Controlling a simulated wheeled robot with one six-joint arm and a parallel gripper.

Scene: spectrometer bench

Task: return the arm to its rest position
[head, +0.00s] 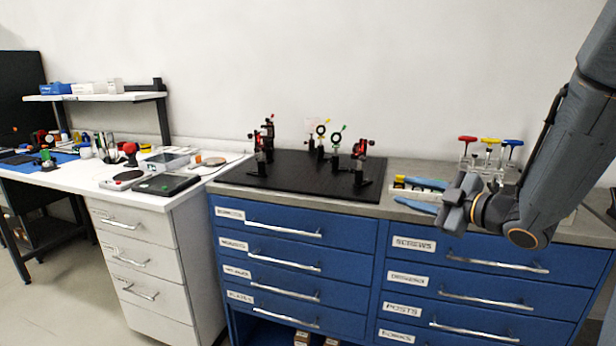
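My arm comes in from the upper right of the head view, with its elbow high and its wrist low over the right end of the blue cabinet bench. My gripper (458,203) is at the front edge of the bench top, above the drawer labelled SCREWS (413,244). I see nothing clearly held.
A black breadboard (300,175) with several optic mounts stands left of my gripper. Hex drivers with red, yellow and blue handles (489,141) stand close behind my wrist. A white desk (90,175) with instruments is at the left. All visible drawers are shut. Floor shows at lower left.

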